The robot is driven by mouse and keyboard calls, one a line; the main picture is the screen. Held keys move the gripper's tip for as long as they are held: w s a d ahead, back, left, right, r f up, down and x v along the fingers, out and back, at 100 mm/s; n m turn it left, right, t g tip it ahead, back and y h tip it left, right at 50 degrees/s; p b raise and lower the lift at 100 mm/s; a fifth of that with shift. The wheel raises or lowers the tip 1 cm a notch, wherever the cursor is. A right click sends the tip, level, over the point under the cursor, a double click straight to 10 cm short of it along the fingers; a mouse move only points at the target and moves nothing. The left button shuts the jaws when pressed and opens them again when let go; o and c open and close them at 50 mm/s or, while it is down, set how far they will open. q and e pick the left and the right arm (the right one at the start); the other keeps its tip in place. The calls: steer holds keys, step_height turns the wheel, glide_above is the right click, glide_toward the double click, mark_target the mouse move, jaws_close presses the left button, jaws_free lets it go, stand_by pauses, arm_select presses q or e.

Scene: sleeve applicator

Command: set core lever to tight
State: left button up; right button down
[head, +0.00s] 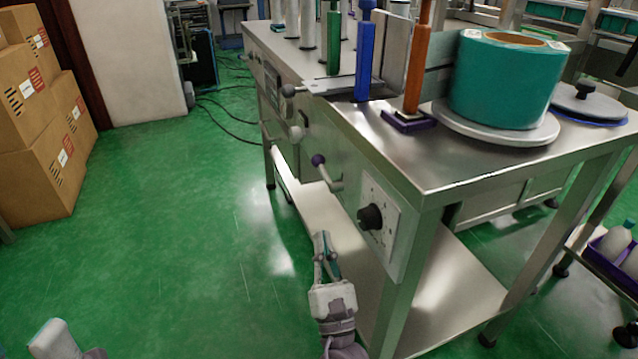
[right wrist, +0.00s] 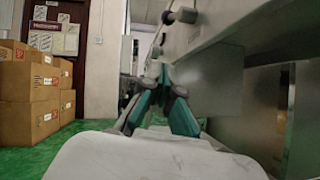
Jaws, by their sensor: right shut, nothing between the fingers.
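Small levers stick out from the side of the steel machine table (head: 345,125). One has a purple knob (head: 318,160) on a bent metal arm; others have grey knobs (head: 296,133). No readable label shows which is the core lever or where tight is. My right gripper (head: 324,240) is shut and empty, below the purple-knobbed lever and left of the dial, apart from both. In the right wrist view its fingers (right wrist: 160,75) meet at the tips, and a dark lever knob (right wrist: 186,15) shows above them. A pale part of my left arm shows at bottom left; its fingers are hidden.
A black dial knob (head: 371,217) sits on a pale plate at the table's corner. A teal roll (head: 505,80) and coloured posts stand on top. A lower shelf (head: 460,300) lies under the table. Cardboard boxes (head: 40,150) stand left; the green floor between is clear.

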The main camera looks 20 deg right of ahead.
mark_target(325, 173)
steer(key=w+d+r, duration=0.1)
steer(key=w+r, duration=0.6)
steer(key=r, duration=0.1)
steer(key=shift+d+r, duration=0.2)
steer(key=shift+d, duration=0.1)
